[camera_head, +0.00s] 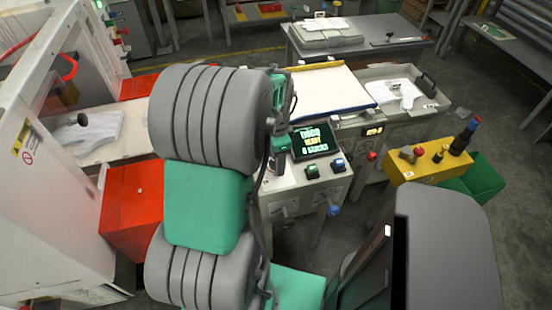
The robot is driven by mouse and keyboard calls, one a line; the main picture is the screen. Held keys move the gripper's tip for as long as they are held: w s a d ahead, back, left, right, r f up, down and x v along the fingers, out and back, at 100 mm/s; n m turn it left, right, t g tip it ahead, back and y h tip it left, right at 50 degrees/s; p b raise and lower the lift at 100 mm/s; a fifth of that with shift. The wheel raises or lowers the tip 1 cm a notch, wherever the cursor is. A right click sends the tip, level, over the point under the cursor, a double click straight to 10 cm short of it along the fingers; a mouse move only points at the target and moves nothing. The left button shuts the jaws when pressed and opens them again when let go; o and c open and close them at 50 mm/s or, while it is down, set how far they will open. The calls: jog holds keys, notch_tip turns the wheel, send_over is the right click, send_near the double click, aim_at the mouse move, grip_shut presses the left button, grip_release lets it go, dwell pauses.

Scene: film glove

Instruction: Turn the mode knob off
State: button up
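A pale control console (290,203) stands in the middle of the head view. Its dark screen (310,141) shows green and yellow text. In front of the screen are a dark green knob or button (311,171) and a blue one (338,164). Another blue knob (333,210) sits lower on the front. I cannot tell which is the mode knob, nor read any setting. My large grey and green arm covers the left-centre. Its far green parts show just left of the screen, but I cannot make out gripper fingers there.
A yellow box (428,164) with a red button stands right of the console, beside a green bin (480,179). A tray (400,92) with white material lies behind. Red boxes (132,210) and a white machine frame are at left. A grey table (355,37) stands farther back.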

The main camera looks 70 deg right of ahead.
jog(key=shift+f, duration=0.1)
grip_shut()
dwell(0.6)
